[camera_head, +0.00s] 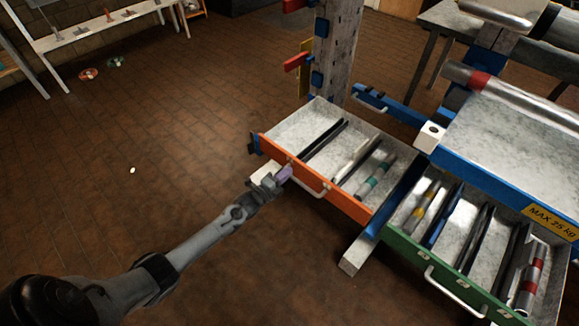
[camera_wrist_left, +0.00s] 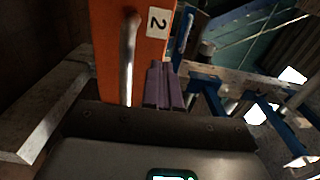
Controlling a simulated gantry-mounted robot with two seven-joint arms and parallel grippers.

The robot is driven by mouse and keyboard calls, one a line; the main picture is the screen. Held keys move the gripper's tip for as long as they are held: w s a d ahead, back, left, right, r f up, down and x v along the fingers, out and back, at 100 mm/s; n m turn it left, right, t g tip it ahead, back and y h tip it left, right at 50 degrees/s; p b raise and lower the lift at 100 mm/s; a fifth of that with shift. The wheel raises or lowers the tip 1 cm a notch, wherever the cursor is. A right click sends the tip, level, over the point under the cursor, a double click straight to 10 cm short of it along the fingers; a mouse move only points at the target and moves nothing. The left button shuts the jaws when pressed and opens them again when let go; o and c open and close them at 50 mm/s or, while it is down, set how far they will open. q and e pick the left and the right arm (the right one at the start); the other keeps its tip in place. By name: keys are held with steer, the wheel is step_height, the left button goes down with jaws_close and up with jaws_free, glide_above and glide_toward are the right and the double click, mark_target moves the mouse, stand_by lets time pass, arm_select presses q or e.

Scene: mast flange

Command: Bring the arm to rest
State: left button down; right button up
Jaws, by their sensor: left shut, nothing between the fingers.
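My left arm comes in from the lower left in the head view. Its gripper (camera_head: 285,173) is at the front of the orange drawer (camera_head: 340,198), close to the drawer's silver handle (camera_head: 308,190). The purple fingers are shut with nothing between them; they also show in the left wrist view (camera_wrist_left: 163,86), beside the handle (camera_wrist_left: 129,58) and the orange front (camera_wrist_left: 146,60) marked 2. I cannot tell whether the fingers touch the drawer front. My right gripper is not in view.
The orange drawer stands open with dividers and several rods inside. A green drawer (camera_head: 457,283) is open to its right, below a blue-edged metal top (camera_head: 505,125). A wooden post (camera_head: 338,50) stands behind.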

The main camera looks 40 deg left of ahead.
arm_select(q)
steer(key=s+d+r+g+p, duration=0.1)
steer(key=s+d+r+p, duration=0.1)
steer(key=s+p, duration=1.1)
steer(key=s+d+r+n+g+p, duration=0.1)
steer(key=s+d+r+n+p, duration=0.2)
steer(key=d+r, duration=0.4)
steer(key=s+d+r+n+g+p, duration=0.2)
steer(key=d+r+p, duration=0.25)
steer(key=r, duration=0.35)
steer(key=s+d+r+n+g+p, duration=0.1)
steer(key=s+d+r+n+p, duration=0.15)
steer(key=d+r+p, duration=0.45)
steer(key=s+d+r+n+g, duration=0.1)
steer(key=s+r+n+g, duration=0.45)
steer(key=r, duration=0.55)
steer(key=s+n+g, duration=0.3)
steer(key=s+g, duration=0.1)
steer(key=s, duration=0.4)
step_height(320, 180, up, 38)
steer(key=p, duration=3.7)
steer(key=shift+a+r, duration=0.15)
steer(key=shift+a, duration=0.15)
